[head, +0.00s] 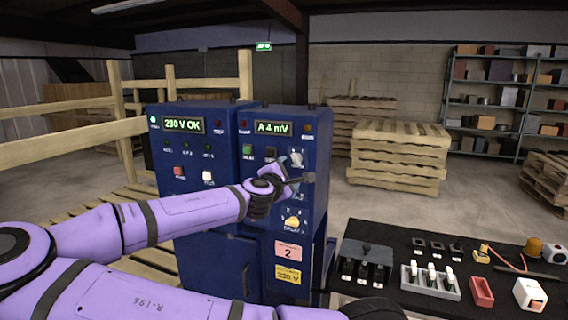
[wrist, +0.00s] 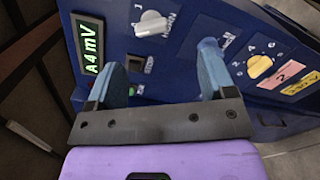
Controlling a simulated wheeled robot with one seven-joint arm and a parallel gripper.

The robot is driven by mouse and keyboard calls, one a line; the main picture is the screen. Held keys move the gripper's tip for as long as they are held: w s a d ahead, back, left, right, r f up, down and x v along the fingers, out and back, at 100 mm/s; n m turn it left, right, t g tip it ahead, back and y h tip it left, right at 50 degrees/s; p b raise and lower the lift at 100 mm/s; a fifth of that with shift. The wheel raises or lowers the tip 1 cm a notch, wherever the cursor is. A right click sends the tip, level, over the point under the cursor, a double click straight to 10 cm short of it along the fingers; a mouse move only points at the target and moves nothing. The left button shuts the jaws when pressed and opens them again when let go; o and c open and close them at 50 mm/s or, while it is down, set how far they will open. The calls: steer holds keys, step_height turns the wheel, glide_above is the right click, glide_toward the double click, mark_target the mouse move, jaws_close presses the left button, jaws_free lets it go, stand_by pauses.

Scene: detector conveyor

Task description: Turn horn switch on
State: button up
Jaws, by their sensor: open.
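The blue cabinet (head: 262,120) with the "A 4 mV" display carries several controls. A white rotary knob (head: 296,157) sits on its upper right panel, and it also shows in the wrist view (wrist: 152,24). Its label is too small to read surely, so I cannot tell whether it is the horn switch. A yellow dial (head: 294,222) is lower down, also in the wrist view (wrist: 260,66). My gripper (wrist: 163,62) is open and empty, its blue fingers spread in front of the panel between knob and dial. The right finger hides part of the panel.
A second blue cabinet (head: 190,148) reading "230 V OK" stands at left. A black table (head: 385,235) with switches, small bins and tools is at lower right. Pallets (head: 398,150) and shelves (head: 500,100) are farther back. Wooden rails (head: 70,100) stand at left.

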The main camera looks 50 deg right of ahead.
mark_target(295, 161)
steer(key=x, duration=0.6)
steer(key=w+x, duration=0.1)
steer(key=x, duration=0.3)
steer(key=shift+a+r, duration=0.1)
steer(key=shift+r, duration=0.3)
steer(key=c, duration=0.9)
